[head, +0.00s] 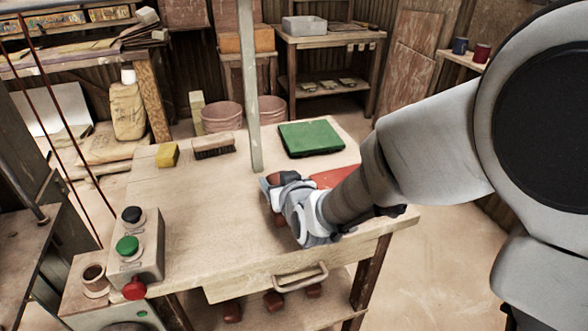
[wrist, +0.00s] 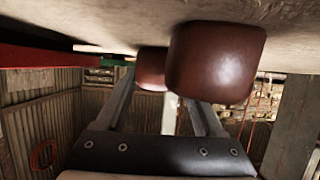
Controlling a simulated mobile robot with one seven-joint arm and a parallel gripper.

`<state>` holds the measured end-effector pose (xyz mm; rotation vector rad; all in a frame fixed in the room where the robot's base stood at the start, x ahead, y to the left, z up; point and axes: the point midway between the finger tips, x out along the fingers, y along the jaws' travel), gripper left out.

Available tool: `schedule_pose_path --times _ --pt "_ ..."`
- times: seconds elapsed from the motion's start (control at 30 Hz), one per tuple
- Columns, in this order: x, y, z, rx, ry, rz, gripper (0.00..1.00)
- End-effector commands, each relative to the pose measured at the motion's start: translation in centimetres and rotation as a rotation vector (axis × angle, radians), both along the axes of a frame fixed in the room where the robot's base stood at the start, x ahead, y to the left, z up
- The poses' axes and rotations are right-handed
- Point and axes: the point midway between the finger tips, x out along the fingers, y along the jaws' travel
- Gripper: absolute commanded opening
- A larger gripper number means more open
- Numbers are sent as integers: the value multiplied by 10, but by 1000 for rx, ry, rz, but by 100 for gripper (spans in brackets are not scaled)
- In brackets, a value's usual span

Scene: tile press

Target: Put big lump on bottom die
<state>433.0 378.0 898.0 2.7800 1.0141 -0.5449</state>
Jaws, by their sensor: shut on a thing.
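My gripper (head: 272,184) is low over the wooden table, its fingers shut on a reddish-brown lump (head: 273,178). In the wrist view this held lump (wrist: 151,72) is between the fingertips, partly hidden behind another brown lump. That other lump (wrist: 218,62) is nearer the wrist camera, beside the right finger, and looks larger there; in the head view it shows (head: 279,220) just under my gripper. I cannot tell by size which lump is the big one. I cannot make out the bottom die in either view.
The table (head: 200,225) carries a green mat (head: 311,139), a red mat (head: 335,176) partly behind my arm, a yellow sponge (head: 167,155) and a brush (head: 214,147). A grey post (head: 249,90) rises at its back. A button box (head: 137,246) stands left; the table's left part is clear.

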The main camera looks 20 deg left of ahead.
Motion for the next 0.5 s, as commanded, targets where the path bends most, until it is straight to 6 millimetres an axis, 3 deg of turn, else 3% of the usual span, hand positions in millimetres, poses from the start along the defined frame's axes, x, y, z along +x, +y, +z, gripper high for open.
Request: schedule_pose_path --times 0.37,0.4,0.5 --pt "-1 -1 -15 -8 11 0 0" --pt "-2 -2 -17 -10 14 0 72" --pt "-2 -2 -17 -11 14 0 90"
